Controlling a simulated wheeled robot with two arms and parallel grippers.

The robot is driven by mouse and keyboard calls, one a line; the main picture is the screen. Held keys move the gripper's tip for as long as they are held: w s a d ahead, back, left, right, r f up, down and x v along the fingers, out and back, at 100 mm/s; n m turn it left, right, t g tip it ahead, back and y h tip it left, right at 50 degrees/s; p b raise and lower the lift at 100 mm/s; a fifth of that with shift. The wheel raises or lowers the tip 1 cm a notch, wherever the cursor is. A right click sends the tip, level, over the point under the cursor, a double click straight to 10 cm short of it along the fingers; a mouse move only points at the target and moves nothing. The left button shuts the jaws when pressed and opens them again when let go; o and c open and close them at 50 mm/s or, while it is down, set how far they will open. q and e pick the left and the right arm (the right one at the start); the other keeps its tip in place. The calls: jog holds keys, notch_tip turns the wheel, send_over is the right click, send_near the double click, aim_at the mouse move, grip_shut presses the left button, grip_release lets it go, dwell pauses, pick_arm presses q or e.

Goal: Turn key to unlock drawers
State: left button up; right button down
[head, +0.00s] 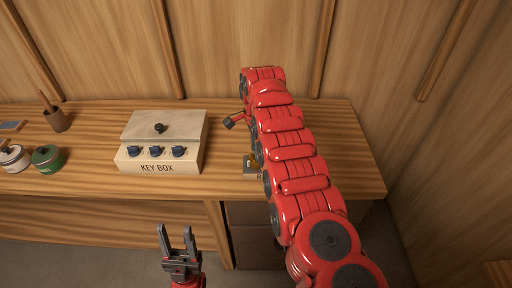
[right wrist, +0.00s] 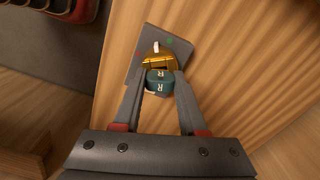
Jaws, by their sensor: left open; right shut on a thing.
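In the right wrist view my right gripper (right wrist: 161,84) is shut on a key with a dark teal head marked R (right wrist: 159,76). The key's head sits against a brass lock cylinder (right wrist: 157,57) with a white mark at its top. The cylinder is on a dark lock plate (right wrist: 181,46) that bears a green mark and a red mark. The key's shaft is hidden. In the head view my right arm covers most of the lock plate (head: 248,168) and the right gripper. My left gripper (head: 176,234) is open and empty in front of the table.
A beige key box (head: 188,160) with a black lid knob and three dark blue pieces on its front stands on the wooden table (head: 225,130). Drawers (head: 252,240) are below.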

jog(key=shift+f+m+b, duration=0.1)
jog(key=shift+m+b, duration=0.45)
jog(key=shift+m, duration=0.55)
jog(key=m, duration=0.2)
jog(key=shift+m, duration=0.3)
jog(key=shift+c, duration=1.9)
grip_release()
